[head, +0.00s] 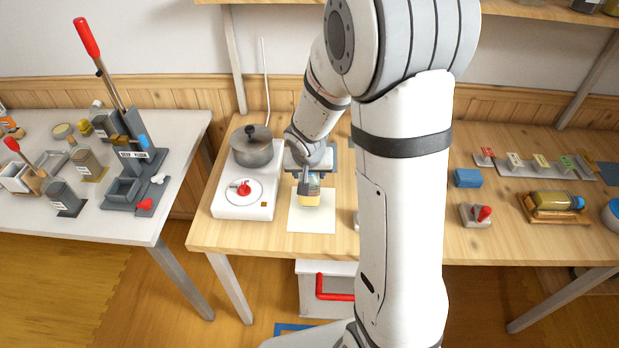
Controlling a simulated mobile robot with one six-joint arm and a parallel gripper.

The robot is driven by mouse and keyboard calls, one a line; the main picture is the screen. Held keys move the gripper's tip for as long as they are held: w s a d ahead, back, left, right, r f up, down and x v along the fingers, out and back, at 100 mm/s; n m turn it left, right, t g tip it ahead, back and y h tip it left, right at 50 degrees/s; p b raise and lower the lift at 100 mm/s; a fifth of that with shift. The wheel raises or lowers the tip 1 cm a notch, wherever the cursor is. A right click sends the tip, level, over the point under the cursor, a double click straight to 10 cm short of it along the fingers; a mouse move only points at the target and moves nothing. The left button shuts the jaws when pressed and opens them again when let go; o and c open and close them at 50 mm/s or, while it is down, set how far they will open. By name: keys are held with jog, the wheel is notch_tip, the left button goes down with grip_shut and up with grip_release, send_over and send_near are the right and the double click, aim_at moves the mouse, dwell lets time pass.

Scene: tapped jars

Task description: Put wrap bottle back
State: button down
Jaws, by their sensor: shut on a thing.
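No readable label shows which bottle is the wrap bottle. My arm hides the middle of the table.
A white hot plate (229,205) with a grey pot (253,150) stands left of the mat. A blue block (467,178), a red-knobbed device (477,215) and a row of coloured tags (535,163) are at the right. A separate left table (120,222) holds a lever press (127,150).

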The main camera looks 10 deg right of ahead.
jog(key=shift+f, duration=0.7)
jog(key=shift+f+b, duration=0.2)
jog(key=shift+b, duration=0.15)
jog(key=c, duration=0.6)
grip_release()
jog(key=shift+r, duration=0.1)
